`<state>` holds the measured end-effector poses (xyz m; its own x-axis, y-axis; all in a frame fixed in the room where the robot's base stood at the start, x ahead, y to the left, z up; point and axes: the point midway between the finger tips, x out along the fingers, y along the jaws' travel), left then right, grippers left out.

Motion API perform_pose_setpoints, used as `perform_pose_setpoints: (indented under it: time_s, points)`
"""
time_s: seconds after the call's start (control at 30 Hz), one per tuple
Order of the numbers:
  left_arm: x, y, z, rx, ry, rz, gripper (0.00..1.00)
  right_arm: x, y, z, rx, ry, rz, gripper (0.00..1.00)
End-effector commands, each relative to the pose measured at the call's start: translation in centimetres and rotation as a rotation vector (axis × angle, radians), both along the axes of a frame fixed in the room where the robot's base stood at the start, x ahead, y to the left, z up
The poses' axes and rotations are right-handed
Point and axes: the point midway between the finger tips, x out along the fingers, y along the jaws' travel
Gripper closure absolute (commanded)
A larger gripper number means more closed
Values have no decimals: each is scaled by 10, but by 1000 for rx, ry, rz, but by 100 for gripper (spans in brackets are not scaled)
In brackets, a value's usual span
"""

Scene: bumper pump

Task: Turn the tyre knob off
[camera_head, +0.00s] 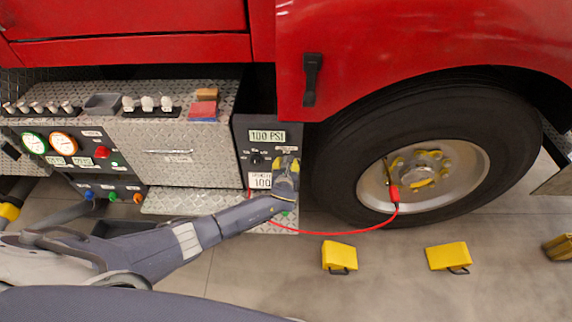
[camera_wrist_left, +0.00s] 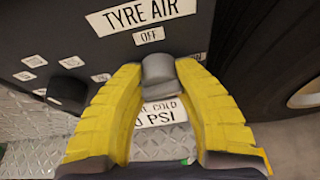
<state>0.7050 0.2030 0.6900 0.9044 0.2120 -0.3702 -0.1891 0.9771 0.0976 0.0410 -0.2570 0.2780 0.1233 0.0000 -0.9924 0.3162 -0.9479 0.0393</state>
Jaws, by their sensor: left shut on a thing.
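The tyre knob, a grey rounded knob (camera_wrist_left: 159,72), sits under the "TYRE AIR" and "OFF" labels (camera_wrist_left: 148,37) in the left wrist view. My left gripper (camera_wrist_left: 160,85) has its yellow fingers on both sides of this knob, shut on it. In the head view my left gripper (camera_head: 286,172) is at the right side of the dark panel (camera_head: 247,128) marked "100 PSI", and hides the knob there. The exact angle of the knob is hard to tell. My right gripper is not in view.
A black knob (camera_wrist_left: 68,92) sits left of the fingers. A red hose (camera_head: 340,233) runs from near the panel to the truck wheel (camera_head: 460,175). Yellow wheel chocks (camera_head: 339,254) (camera_head: 447,255) lie on the floor. A gauge panel (camera_head: 84,150) is at left.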

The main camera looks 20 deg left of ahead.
Motion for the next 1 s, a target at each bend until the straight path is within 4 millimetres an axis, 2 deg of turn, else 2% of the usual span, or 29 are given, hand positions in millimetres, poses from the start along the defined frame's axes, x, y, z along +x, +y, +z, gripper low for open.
perform_pose_setpoints:
  time_s: [0.6,1.0]
  points:
    - [-2,-1,-3,-563,-139,2,98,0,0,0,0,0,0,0]
    - [-2,-2,-4,-808,-200,-1,98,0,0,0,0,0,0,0]
